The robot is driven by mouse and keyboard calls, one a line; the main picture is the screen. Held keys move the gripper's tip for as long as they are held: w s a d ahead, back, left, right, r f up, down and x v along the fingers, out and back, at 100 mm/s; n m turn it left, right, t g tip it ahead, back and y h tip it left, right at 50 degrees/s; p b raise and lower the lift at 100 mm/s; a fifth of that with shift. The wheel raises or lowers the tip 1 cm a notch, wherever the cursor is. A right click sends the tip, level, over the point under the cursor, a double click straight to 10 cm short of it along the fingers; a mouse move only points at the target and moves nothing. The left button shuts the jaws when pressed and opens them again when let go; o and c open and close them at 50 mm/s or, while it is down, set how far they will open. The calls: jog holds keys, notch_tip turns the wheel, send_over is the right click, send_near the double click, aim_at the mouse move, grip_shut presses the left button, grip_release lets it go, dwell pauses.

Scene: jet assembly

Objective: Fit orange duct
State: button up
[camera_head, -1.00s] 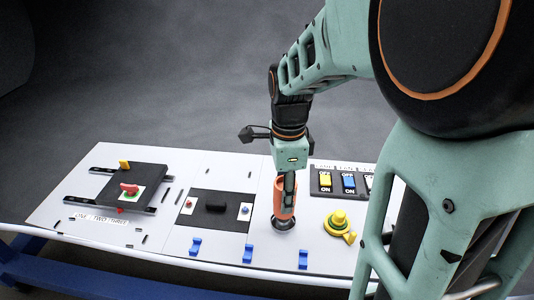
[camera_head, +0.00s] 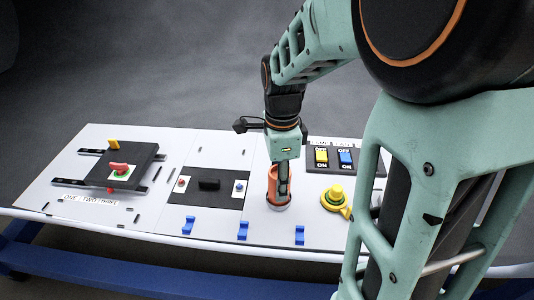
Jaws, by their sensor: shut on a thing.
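The orange duct (camera_head: 271,186) stands upright at a round grey fitting (camera_head: 279,205) on the white panel, right of the panel's middle. Its lower end is at the fitting; I cannot tell how deep it sits. My gripper (camera_head: 283,190) points straight down and is shut on the duct's wall, with the fingers in front of part of it. The far side of the duct and most of the fitting's opening are hidden.
A yellow knob (camera_head: 335,194) is close on the right, below yellow and blue ON/OFF switches (camera_head: 333,157). A black plate with a small black handle (camera_head: 209,184) is on the left. Blue clips (camera_head: 242,230) line the front edge. A red knob (camera_head: 119,168) sits on a black slider block farther left.

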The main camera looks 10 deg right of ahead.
jog(key=shift+f, duration=0.4)
dwell(0.4)
jog(key=o, duration=1.1)
jog(key=shift+r, duration=0.1)
